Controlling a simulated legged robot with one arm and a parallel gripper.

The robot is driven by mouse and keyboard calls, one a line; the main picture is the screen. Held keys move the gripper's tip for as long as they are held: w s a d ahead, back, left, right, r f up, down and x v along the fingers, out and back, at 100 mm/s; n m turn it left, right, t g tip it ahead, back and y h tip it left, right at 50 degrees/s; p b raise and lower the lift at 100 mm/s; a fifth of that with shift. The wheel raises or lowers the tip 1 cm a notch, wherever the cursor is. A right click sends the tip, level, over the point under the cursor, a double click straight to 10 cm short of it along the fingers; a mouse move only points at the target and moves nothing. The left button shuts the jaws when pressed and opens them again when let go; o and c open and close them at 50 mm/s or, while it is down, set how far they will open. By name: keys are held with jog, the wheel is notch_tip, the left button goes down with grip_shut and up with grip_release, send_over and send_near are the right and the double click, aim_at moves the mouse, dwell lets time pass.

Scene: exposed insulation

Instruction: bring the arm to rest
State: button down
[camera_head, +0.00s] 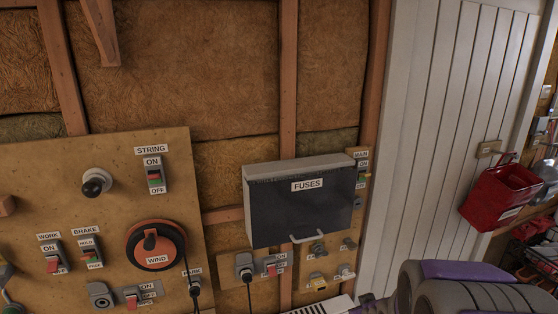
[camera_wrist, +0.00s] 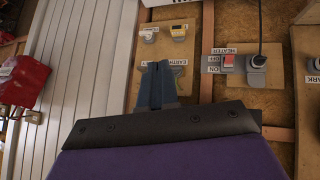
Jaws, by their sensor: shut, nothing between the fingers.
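My gripper (camera_wrist: 158,85) shows in the wrist view with its two blue-grey fingers together and nothing visible between them. It is in front of the wooden panel, beside a label that seems to read EARTH, and partly covers the fittings there. I cannot tell whether it touches them. In the head view my purple and grey arm (camera_head: 465,290) fills the lower right corner, below the red bin and the fuse box. The fingers are not clear in that view.
A dark fuse box (camera_head: 300,205) with a closed front hangs on the wall. Switch panels (camera_head: 60,170) with an orange WIND dial (camera_head: 157,246) stand to its left. A red bin (camera_head: 500,195) hangs by the white plank door (camera_head: 440,100), also visible in the wrist view (camera_wrist: 22,82).

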jog(key=s+a+r+m+g, duration=0.1)
jog(key=s+a+r+g, duration=0.1)
jog(key=s, duration=0.9)
jog(key=s+a+r+m+g, duration=0.1)
jog(key=s+g, duration=0.4)
jog(key=s, duration=0.7)
jog(key=s+a+r+g+b, duration=0.1)
jog(key=s+a+r+g, duration=0.2)
jog(key=s, duration=0.8)
jog(key=shift+s+a+r+m+y, duration=0.4)
jog(key=shift+a+r, duration=0.05)
jog(key=shift+a, duration=0.75)
jog(key=shift+a, duration=0.1)
jog(key=c, duration=1.8)
grip_release()
jog(key=shift+c, duration=0.2)
